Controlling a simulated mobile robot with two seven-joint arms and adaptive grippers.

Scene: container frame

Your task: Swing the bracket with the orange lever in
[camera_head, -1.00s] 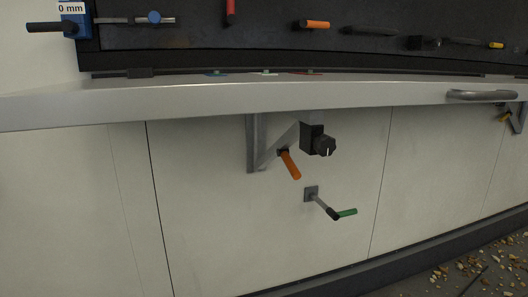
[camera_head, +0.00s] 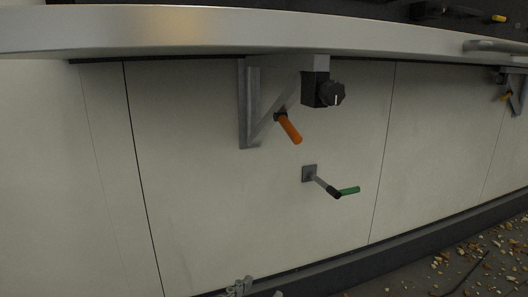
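The grey bracket (camera_head: 249,105) is a triangular support under the worktop, in the upper middle of the head view. Its orange lever (camera_head: 290,129) sticks out from the diagonal strut and slants down to the right. The bracket stands out from the wall panel, under the worktop. A small grey metal part at the bottom edge looks like the tip of my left gripper (camera_head: 240,288). It is far below the lever and apart from it. Most of it is cut off, so whether it is open or shut does not show. My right gripper is not seen.
The worktop (camera_head: 180,33) overhangs the bracket. A black knob (camera_head: 331,94) sits right of the orange lever. A green-handled crank (camera_head: 347,191) sticks out of the wall below. Another bracket (camera_head: 519,95) is at the far right. Gravel (camera_head: 470,262) lies on the floor at right.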

